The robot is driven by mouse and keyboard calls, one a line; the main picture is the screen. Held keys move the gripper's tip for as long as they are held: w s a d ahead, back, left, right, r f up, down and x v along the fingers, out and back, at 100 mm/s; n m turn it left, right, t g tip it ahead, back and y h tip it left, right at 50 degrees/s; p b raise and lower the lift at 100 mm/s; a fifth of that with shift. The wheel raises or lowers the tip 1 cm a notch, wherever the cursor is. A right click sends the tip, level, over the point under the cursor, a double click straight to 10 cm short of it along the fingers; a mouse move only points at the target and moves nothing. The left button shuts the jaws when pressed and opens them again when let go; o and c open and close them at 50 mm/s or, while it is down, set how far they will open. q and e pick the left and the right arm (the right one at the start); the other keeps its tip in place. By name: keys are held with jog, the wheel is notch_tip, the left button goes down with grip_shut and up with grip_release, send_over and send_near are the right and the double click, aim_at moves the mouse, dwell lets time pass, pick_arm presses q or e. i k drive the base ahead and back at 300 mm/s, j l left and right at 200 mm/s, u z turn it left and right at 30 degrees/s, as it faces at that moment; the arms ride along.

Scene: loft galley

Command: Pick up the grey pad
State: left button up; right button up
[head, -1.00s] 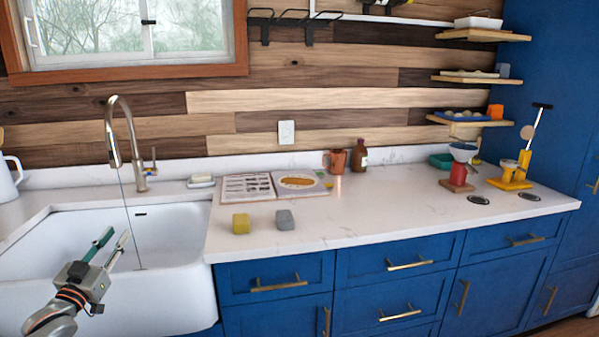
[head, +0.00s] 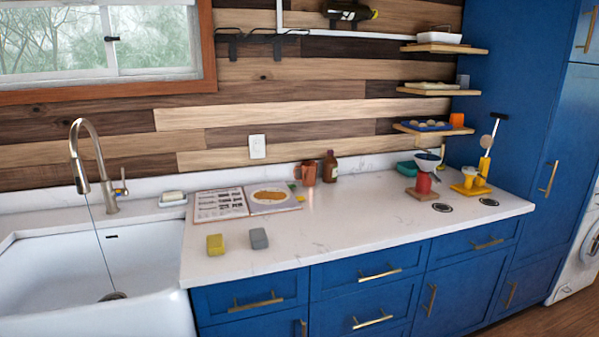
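The grey pad (head: 259,238) is a small block lying on the white counter, near its front edge and to the right of the sink. A yellow pad (head: 215,244) of similar size lies just to its left, with a small gap between them. Neither of my grippers shows in the head view now, so nothing is seen touching the grey pad.
The white sink (head: 150,318) with a tall faucet (head: 92,170) is on the left. An open book (head: 222,204) lies behind the pads; a copper mug (head: 307,174) and brown bottle (head: 330,167) stand behind. The counter (head: 350,225) right of the pads is clear.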

aim_at(258, 238)
jog(key=i+l+u, duration=0.1)
jog(key=l, duration=0.25)
jog(key=i+l, duration=0.25)
jog(key=i+l+u, duration=0.15)
jog(key=l, duration=0.3)
jog(key=i+l+u, duration=0.1)
jog(key=l, duration=0.25)
jog(key=i+l, duration=0.15)
jog(key=l, duration=0.25)
jog(key=i+l+u, duration=0.15)
jog(key=l, duration=0.25)
